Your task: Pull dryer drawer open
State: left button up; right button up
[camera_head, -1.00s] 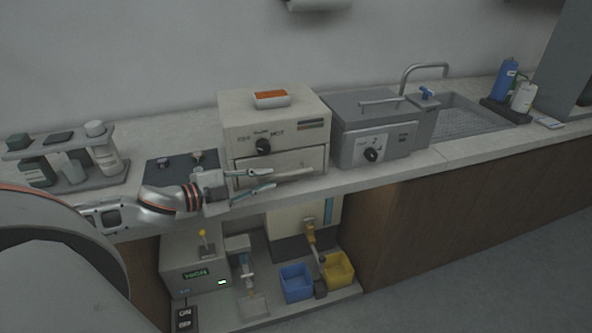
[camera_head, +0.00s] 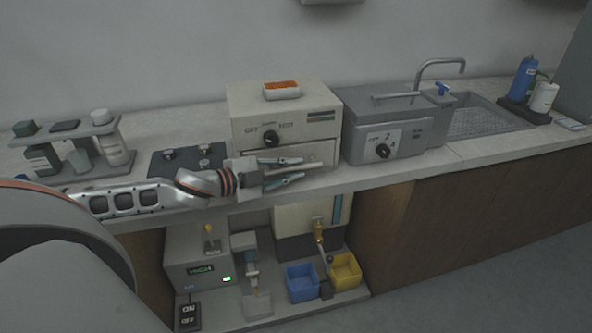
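The dryer is a beige box (camera_head: 255,108) on the counter with a dark OFF/HOT knob. Its drawer (camera_head: 325,152) is the lower front panel, which looks flush with the body. A pale bar handle (camera_head: 313,168) runs along the drawer's front. My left gripper (camera_head: 301,169) reaches in from the left in front of the drawer. Its fingers are apart, one above and one below the handle bar, and I cannot tell whether they touch it. The gripper hides the left part of the drawer and handle. My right gripper is not in view.
A grey lidded bath (camera_head: 397,125) stands just right of the dryer, with the sink (camera_head: 485,120) beyond. A dark plate with knobs (camera_head: 185,160) and a bottle rack (camera_head: 85,175) are on the left. Blue (camera_head: 301,284) and yellow (camera_head: 346,272) bins sit on the shelf below.

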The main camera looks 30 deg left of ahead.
pick_arm(q)
jog(key=shift+w+d+f, duration=0.1)
jog(key=shift+w+d, duration=0.05)
jog(key=shift+w, duration=0.25)
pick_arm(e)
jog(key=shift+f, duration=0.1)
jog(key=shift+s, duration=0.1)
pick_arm(q)
grip_shut()
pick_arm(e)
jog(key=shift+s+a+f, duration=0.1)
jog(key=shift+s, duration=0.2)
pick_arm(q)
jog(key=shift+s+d+p, duration=0.25)
jog(key=shift+d+p, duration=0.05)
jog(key=shift+d, duration=0.05)
jog(key=s+d+p, duration=0.9)
jog(key=s+d, duration=0.2)
jog(key=d, duration=0.2)
jog(key=shift+s+d, duration=0.4)
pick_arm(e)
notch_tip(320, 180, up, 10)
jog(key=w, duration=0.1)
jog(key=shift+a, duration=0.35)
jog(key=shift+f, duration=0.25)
